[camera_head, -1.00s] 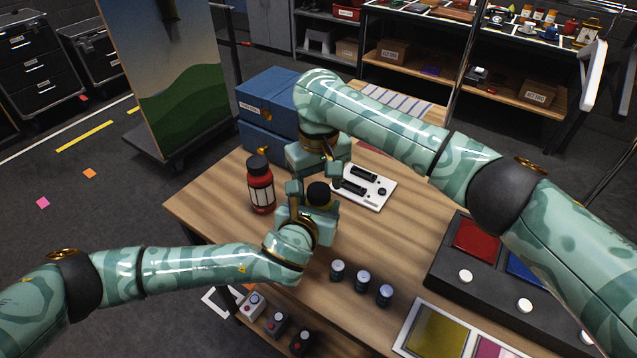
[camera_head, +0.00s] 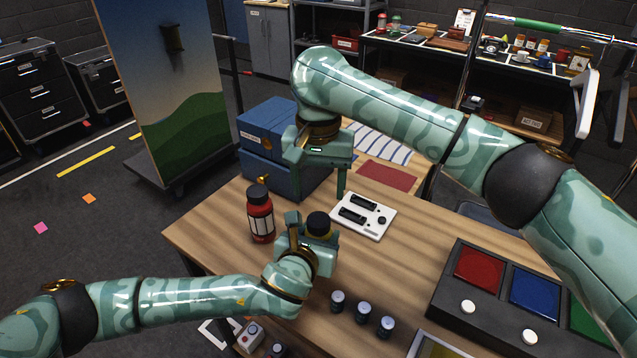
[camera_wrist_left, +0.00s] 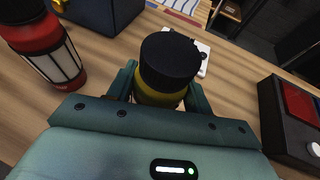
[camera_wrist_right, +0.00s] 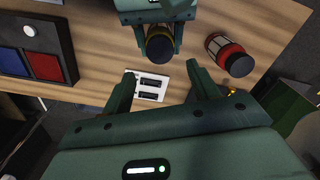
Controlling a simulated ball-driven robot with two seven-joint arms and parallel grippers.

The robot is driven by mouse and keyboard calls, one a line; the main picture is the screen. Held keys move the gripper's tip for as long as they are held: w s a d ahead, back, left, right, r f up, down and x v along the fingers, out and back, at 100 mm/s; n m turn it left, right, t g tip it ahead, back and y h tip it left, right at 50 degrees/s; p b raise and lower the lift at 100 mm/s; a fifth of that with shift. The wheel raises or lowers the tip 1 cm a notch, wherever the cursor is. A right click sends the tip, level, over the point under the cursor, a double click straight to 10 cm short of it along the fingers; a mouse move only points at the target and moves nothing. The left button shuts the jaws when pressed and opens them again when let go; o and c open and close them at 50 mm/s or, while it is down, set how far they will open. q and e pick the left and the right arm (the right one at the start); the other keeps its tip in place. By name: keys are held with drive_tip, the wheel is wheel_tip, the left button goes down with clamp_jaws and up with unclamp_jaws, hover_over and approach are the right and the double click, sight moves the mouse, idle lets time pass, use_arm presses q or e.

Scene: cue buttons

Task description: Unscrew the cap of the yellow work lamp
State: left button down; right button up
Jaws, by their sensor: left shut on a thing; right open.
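The yellow work lamp (camera_head: 320,237) stands upright at the middle of the table, mostly hidden by my left gripper (camera_head: 314,234). Its black cap (camera_head: 318,222) sits on top; it also shows in the left wrist view (camera_wrist_left: 170,62), above the yellow body (camera_wrist_left: 160,98). My left gripper is shut around the lamp's body, below the cap. My right gripper (camera_wrist_right: 160,78) is open and empty, raised above the table behind the lamp and apart from the cap. In the right wrist view the lamp's cap (camera_wrist_right: 160,48) is beyond the right fingertips.
A red lamp (camera_head: 261,216) with a dark top stands left of the yellow one. A white panel with black slots (camera_head: 375,226) lies behind right. Blue boxes (camera_head: 262,160) stand at the back. Several small canisters (camera_head: 362,312) and a dark console with coloured pads (camera_head: 480,268) are nearer.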

sight(319, 219)
drive_tip(key=shift+f, duration=0.4)
wheel_tip(319, 219, down, 7)
drive_tip(key=shift+f, duration=0.1)
drive_tip(key=c, duration=1)
drive_tip(key=n, duration=0.6)
drive_tip(key=o, duration=1.1)
drive_tip(key=shift+c, duration=0.2)
